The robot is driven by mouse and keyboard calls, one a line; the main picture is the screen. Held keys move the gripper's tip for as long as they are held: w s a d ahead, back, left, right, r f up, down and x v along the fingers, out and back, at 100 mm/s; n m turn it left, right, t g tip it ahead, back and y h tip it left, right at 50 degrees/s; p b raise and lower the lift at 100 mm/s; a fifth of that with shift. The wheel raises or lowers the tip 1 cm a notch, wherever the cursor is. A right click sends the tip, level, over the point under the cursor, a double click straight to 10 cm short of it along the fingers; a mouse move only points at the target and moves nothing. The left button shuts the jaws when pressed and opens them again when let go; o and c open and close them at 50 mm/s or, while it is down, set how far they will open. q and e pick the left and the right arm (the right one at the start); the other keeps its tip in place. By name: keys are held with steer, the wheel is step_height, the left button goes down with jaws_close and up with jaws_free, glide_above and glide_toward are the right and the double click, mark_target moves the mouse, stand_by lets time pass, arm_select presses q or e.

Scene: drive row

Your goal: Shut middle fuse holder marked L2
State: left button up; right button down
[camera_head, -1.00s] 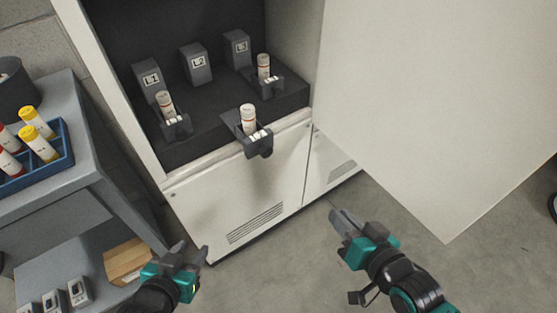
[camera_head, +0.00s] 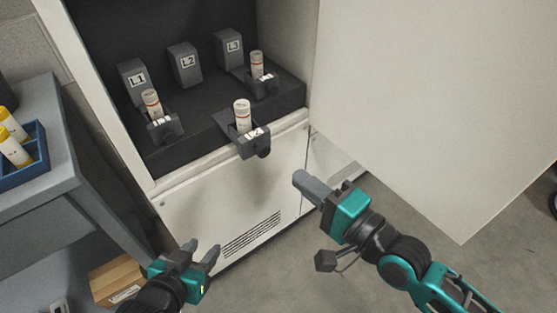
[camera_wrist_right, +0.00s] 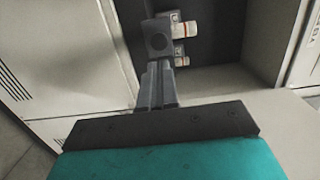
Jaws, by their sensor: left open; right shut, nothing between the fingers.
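The middle fuse holder's drawer (camera_head: 252,149) is pulled out and tilted open, its front overhanging the cabinet's front edge. A white fuse (camera_head: 242,115) stands in it. Its grey block marked L2 (camera_head: 185,64) stands farther back. My right gripper (camera_head: 304,182) is shut and empty, below and right of the drawer, apart from it in the head view. My left gripper (camera_head: 208,254) is open and empty, low in front of the cabinet.
The L1 drawer (camera_head: 166,130) and L3 drawer (camera_head: 266,86) are also out, each with a fuse. The open white cabinet door (camera_head: 430,110) fills the right. A grey cart (camera_head: 50,205) with a blue fuse rack (camera_head: 28,172) stands left.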

mark_target(267, 152)
steer(key=x, duration=0.6)
steer(key=shift+w+a+b, duration=0.3)
steer(key=shift+b, duration=0.05)
steer(key=shift+w+a, duration=0.15)
steer(key=shift+w, duration=0.05)
steer(key=shift+w+a, duration=0.35)
steer(key=shift+w, duration=0.15)
steer(key=b+x, duration=0.1)
steer(key=x, duration=0.3)
steer(key=b+x, duration=0.1)
steer(key=x, duration=0.4)
steer(key=w+d+b+x, duration=0.1)
steer(key=x, duration=0.3)
steer(key=shift+w+a, duration=0.2)
steer(key=shift+w, duration=0.05)
steer(key=shift+r, duration=0.3)
steer(key=shift+w+r, duration=0.1)
